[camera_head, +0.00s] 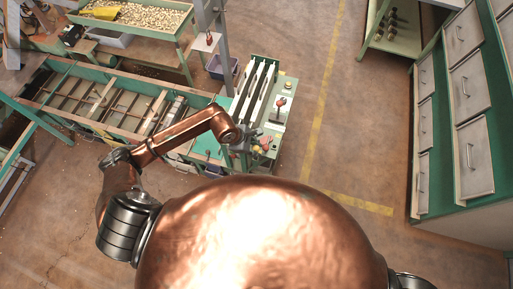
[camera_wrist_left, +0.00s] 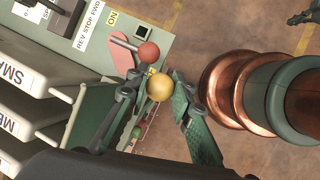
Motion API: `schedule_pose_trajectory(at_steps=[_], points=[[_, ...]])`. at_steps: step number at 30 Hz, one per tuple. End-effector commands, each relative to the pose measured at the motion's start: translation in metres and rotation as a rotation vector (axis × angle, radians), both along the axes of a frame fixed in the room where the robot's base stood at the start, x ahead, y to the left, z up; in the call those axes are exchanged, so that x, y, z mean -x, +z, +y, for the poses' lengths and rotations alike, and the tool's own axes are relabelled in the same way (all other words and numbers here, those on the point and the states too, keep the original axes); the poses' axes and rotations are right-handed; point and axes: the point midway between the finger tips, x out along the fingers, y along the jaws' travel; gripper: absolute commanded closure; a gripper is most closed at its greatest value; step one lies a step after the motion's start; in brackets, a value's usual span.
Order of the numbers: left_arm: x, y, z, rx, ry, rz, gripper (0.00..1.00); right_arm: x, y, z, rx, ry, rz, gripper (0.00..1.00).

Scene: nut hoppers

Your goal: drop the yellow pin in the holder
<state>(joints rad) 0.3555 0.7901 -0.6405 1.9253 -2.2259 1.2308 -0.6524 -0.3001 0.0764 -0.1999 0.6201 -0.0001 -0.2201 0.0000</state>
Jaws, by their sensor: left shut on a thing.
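The yellow pin shows as a round yellow ball (camera_wrist_left: 159,88) in the left wrist view. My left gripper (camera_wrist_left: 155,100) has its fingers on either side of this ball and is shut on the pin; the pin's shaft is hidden. In the head view my left gripper (camera_head: 241,152) is over the near end of the green machine (camera_head: 272,128), and the pin is too small to make out. A holder cannot be picked out with certainty.
A red-knobbed lever (camera_wrist_left: 148,52) stands close beside the yellow ball, on a panel with an ON label (camera_wrist_left: 112,18). Long green racks (camera_head: 75,117) lie to the left. Grey drawers (camera_head: 470,95) stand at the right. The floor (camera_head: 345,130) between is clear.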

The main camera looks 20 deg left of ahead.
Motion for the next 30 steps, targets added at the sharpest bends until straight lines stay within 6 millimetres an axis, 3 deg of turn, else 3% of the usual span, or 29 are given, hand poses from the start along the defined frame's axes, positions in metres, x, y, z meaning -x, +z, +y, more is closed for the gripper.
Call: schedule_pose_trajectory(at_steps=[30], points=[[0.000, -0.040, 0.000, 0.000, 0.000, 0.000, 1.00, 0.003, -0.036, -0.005, 0.006, 0.001, 0.005, 1.00]])
